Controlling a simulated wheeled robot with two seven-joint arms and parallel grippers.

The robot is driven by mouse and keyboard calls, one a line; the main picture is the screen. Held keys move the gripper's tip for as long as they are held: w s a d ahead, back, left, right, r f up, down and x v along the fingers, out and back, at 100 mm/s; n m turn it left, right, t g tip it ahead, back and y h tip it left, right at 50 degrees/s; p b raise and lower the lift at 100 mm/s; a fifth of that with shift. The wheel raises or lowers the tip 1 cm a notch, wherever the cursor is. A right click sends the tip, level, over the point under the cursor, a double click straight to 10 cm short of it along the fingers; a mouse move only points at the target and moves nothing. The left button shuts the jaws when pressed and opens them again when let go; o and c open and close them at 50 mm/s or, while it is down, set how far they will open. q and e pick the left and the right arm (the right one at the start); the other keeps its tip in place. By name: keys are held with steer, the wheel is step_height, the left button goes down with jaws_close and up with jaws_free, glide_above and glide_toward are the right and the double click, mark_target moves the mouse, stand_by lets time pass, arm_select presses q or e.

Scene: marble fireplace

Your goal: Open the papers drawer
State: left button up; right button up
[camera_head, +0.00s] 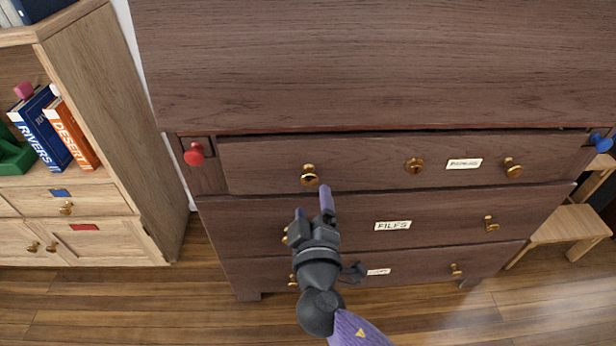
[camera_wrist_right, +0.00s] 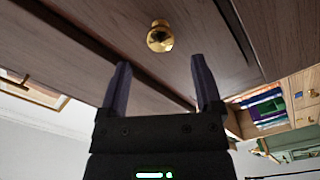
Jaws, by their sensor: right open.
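A dark wood chest has three drawers. The top drawer (camera_head: 370,170) has a small label (camera_head: 464,164) too blurred to read surely, a keyhole plate (camera_head: 414,166), a left brass knob (camera_head: 309,175) and a right brass knob (camera_head: 513,168). The middle drawer (camera_head: 440,215) is labelled FILES. The bottom drawer (camera_head: 420,267) has a partly hidden label. All look shut. My right gripper (camera_head: 313,203) is open and empty, just below the top drawer's left knob in the head view. In the right wrist view, a brass knob (camera_wrist_right: 160,37) lies ahead between the fingertips (camera_wrist_right: 160,63), apart from them.
A red knob (camera_head: 194,154) and a blue knob (camera_head: 601,142) sit at the chest's upper corners. A light wood bookcase (camera_head: 110,110) with books stands at the left. A small wooden step stool (camera_head: 570,222) stands at the right. The wood floor (camera_head: 130,305) in front is clear.

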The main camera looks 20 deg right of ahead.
mark_target(311, 183)
steer(key=b+x, duration=0.1)
steer(key=x, duration=0.4)
steer(key=shift+w+d+f, duration=0.1)
steer(key=shift+w+f, duration=0.05)
steer(key=shift+w, duration=0.1)
steer(key=shift+w+d+b, duration=0.15)
steer(key=shift+w+b, duration=0.2)
steer(key=shift+w, duration=0.2)
steer(key=shift+c, duration=1.1)
steer(key=c, duration=0.7)
jaws_close()
arm_select(q)
steer(key=shift+s+d+f, duration=0.1)
steer(key=shift+s+f, duration=0.3)
steer(key=shift+f, duration=0.45)
steer(key=shift+s, duration=0.2)
